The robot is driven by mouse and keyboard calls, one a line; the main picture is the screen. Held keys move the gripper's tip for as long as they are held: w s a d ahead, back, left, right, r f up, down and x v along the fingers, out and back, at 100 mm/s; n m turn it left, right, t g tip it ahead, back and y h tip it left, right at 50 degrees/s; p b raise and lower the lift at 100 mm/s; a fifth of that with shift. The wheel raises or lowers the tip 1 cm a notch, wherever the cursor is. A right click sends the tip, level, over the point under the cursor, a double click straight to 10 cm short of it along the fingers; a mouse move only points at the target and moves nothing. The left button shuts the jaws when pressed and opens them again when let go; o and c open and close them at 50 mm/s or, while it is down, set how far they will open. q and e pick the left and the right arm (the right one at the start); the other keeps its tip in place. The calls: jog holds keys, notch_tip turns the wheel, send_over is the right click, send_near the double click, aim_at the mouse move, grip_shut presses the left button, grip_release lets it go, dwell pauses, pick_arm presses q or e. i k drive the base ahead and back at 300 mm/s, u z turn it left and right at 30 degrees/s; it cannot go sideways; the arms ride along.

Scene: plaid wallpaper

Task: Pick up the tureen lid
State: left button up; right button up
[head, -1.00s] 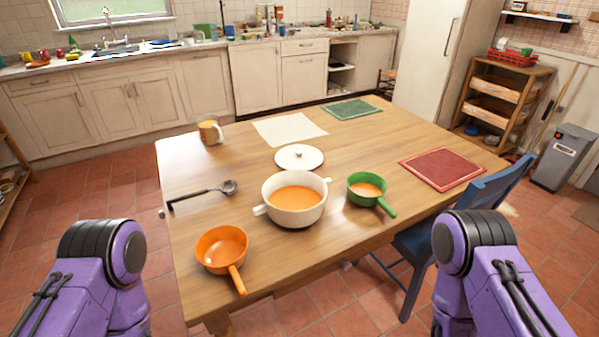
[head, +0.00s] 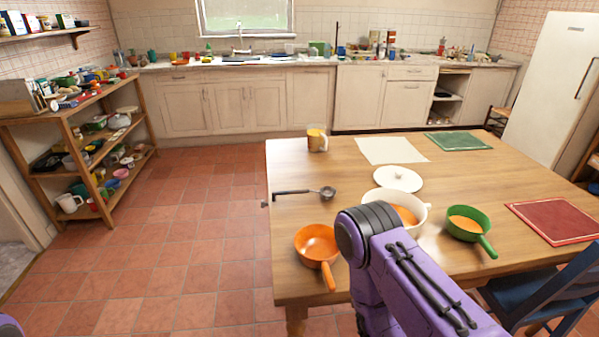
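The white tureen lid (head: 398,178) is round with a small knob. It lies flat on the wooden table (head: 345,182), just behind the white tureen. The tureen (head: 424,212) holds orange soup and is partly hidden by my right arm. A purple and black part of my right arm rises in front of the table at the lower right. Only a sliver of purple shows at the lower left corner. Neither gripper shows in the head view.
An orange pan (head: 316,243), a green pan (head: 466,222), a ladle (head: 327,193) and a mug (head: 317,139) stand on the table around the tureen. A blue chair (head: 555,290) is at the right. Open tiled floor (head: 185,235) lies left of the table.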

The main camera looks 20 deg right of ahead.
aim_at(398, 177)
jog(key=u, duration=1.7)
jog(key=k, duration=1.4)
jog(key=z, duration=1.55)
